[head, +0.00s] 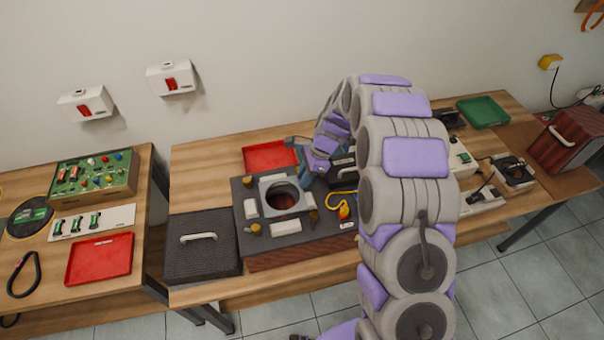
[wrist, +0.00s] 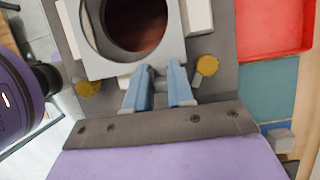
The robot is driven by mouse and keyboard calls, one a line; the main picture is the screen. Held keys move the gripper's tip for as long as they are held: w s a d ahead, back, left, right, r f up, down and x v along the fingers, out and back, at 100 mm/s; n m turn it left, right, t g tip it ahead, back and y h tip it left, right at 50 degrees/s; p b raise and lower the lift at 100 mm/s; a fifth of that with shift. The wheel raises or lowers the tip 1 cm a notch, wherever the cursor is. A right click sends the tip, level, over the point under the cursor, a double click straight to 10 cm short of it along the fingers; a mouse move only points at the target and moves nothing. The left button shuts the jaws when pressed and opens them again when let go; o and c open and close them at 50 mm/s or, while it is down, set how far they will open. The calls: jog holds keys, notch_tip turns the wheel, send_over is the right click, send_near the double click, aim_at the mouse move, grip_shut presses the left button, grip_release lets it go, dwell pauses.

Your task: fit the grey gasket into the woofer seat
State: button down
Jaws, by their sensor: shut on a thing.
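The grey gasket (head: 266,190) is a light square plate with a round hole. It lies over the round woofer opening in the dark top panel of the speaker cabinet (head: 290,248). My gripper (head: 303,170) reaches its far right side. In the wrist view, the blue fingers of my gripper (wrist: 159,78) are shut on a small tab at the edge of the gasket (wrist: 110,68). A reddish-brown interior shows through the hole. The gasket covers the seat's edge, and I cannot tell whether it lies flush in it or just above.
White blocks and yellow knobs (head: 256,229) surround the gasket on the panel. A dark grille with a handle (head: 205,243) lies to the left. A red tray (head: 270,156) stands behind. A yellow cable (head: 342,201) lies at the right. My arm hides part of the bench.

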jog(key=shift+d+f, duration=0.4)
jog(key=shift+d, duration=0.05)
jog(key=shift+a+f, duration=0.55)
jog(key=shift+f, duration=0.25)
jog(key=c, duration=0.9)
grip_release()
jog(key=shift+d, duration=0.35)
jog(key=shift+a, duration=0.1)
jog(key=shift+a, duration=0.1)
jog(key=shift+r, duration=0.15)
jog(key=p+v, duration=0.2)
jog(key=v, duration=1.5)
